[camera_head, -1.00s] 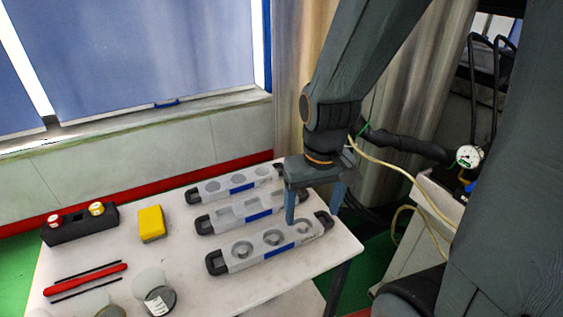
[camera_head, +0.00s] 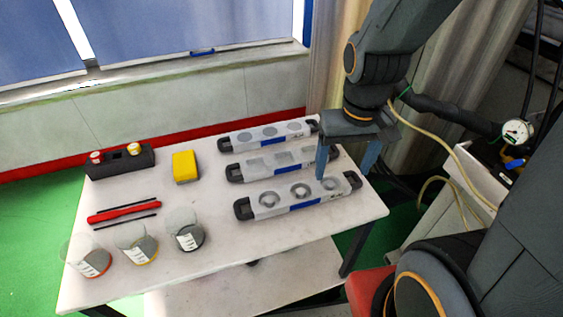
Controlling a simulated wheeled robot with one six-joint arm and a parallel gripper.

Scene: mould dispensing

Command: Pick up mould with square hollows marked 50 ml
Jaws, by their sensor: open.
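Three long pale moulds with black end handles and blue strips lie side by side on the white table. The middle mould (camera_head: 238,164) has square hollows. The back mould (camera_head: 232,138) and the front mould (camera_head: 259,213) have round hollows. The volume marks are too small to read. My gripper (camera_head: 346,168) is open and empty, pointing down near the right ends of the middle and front moulds. Its left finger covers part of the middle mould's right side and its tip overlaps the front mould in the picture. I cannot tell its exact height above them.
Several glass beakers (camera_head: 188,233) stand at the front left. The table's front middle is clear.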

